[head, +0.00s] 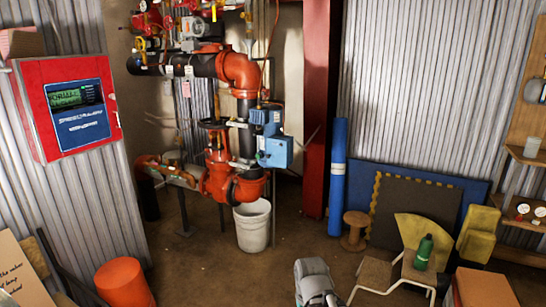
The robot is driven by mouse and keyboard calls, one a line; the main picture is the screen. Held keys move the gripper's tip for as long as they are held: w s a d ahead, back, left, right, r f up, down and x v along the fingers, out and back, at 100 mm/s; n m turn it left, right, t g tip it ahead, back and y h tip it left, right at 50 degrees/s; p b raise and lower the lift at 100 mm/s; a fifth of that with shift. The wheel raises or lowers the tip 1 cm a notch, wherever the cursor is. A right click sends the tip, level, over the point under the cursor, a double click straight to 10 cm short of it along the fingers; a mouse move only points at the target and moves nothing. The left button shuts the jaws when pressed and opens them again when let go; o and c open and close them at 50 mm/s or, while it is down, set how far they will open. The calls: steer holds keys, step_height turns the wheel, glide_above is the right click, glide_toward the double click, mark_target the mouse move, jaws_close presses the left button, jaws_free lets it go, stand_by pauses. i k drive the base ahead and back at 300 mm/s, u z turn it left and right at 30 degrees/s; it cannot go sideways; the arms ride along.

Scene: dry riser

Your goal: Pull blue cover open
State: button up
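A blue box with a flat front cover (277,152) is mounted on the right side of the orange and black riser pipework, at mid-height. Its cover looks shut, and a small light-coloured fitting shows at its lower left. A red wall cabinet (72,105) at the left carries a blue panel with a small green display. A grey rounded part at the bottom centre looks like part of my arm. No gripper fingers can be made out, and nothing of mine touches the blue box.
A white bucket (253,226) stands below the pipework. A red column (316,110) and a blue roll (337,176) stand right of the box. A wooden spool (355,231), stools and leaning boards crowd the right. An orange bin (124,284) stands lower left. Middle floor is fairly clear.

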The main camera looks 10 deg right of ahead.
mark_target(278, 149)
steer(key=z, duration=0.05)
steer(key=i, duration=0.95)
steer(key=u, duration=0.1)
